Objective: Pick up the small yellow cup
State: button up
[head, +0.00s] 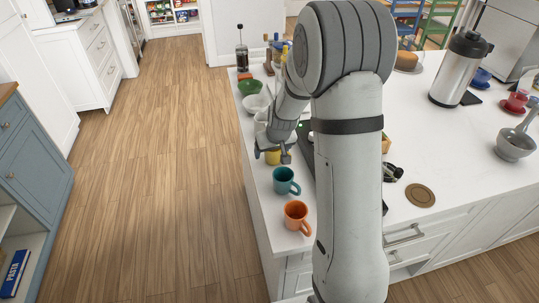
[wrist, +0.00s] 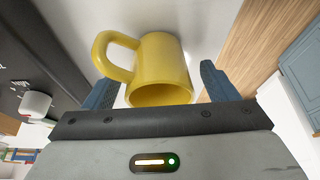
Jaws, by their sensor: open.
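The small yellow cup (wrist: 165,62) stands on the white counter in the wrist view, with its handle toward the upper left. In the head view only part of the yellow cup (head: 272,157) shows below my wrist. My gripper (wrist: 160,88) is open in the wrist view, with one blue-grey finger to each side of the cup. The left finger is close to the handle side; whether either finger touches the cup I cannot tell. In the head view my gripper (head: 279,155) is at the cup, and my arm hides much of the counter behind it.
A teal mug (head: 284,181) and an orange mug (head: 297,216) stand nearer on the white counter (head: 262,208). A green bowl (head: 249,87) and a white bowl (head: 256,104) stand farther back. A steel flask (head: 458,72) is at the right. Open wooden floor (head: 160,170) lies left.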

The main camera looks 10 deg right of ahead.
jog(key=shift+c, duration=0.3)
jog(key=c, duration=1)
jog(key=shift+c, duration=0.3)
jog(key=shift+r, duration=0.15)
